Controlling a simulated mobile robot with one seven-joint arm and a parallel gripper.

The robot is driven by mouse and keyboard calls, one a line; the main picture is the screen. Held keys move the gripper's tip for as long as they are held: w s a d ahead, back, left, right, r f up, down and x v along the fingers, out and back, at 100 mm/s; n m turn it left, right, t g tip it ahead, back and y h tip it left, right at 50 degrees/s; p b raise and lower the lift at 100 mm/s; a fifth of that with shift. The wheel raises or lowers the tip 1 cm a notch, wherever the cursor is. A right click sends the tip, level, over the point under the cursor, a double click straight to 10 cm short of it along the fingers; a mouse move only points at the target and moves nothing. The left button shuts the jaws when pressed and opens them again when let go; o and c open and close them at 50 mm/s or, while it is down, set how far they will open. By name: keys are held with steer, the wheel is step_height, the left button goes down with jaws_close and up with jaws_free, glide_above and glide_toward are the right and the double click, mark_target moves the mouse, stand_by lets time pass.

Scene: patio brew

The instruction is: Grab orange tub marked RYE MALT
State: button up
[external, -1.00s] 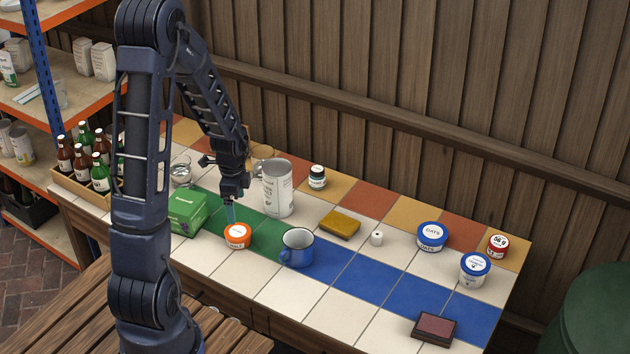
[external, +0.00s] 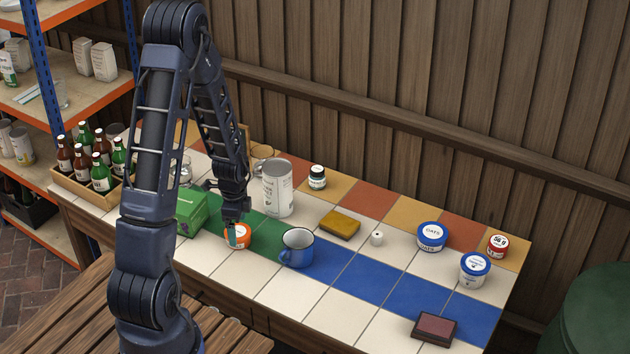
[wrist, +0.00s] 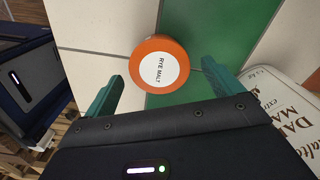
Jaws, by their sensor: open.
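The orange tub (external: 240,240) with a white label stands upright on the tiled counter, left of the blue mug. In the wrist view the orange tub (wrist: 160,66) shows from above, its lid reading RYE MALT, on white and green tiles. My gripper (external: 236,238) is right at the tub and hides part of its lid in the external view. In the wrist view my gripper (wrist: 160,85) is open, with one teal finger on each side of the tub's near edge. I cannot tell whether the fingers touch the tub.
A green box (external: 191,214) stands close on the left and a blue mug (external: 297,248) on the right. A tall can (external: 278,188) stands behind; its label also shows in the wrist view (wrist: 285,100). A yellow sponge-like block (external: 340,225) lies farther right.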

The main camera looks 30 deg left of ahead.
mark_target(238, 231)
steer(key=shift+f, duration=1.65)
steer(key=c, duration=1)
steer(key=shift+r, duration=0.1)
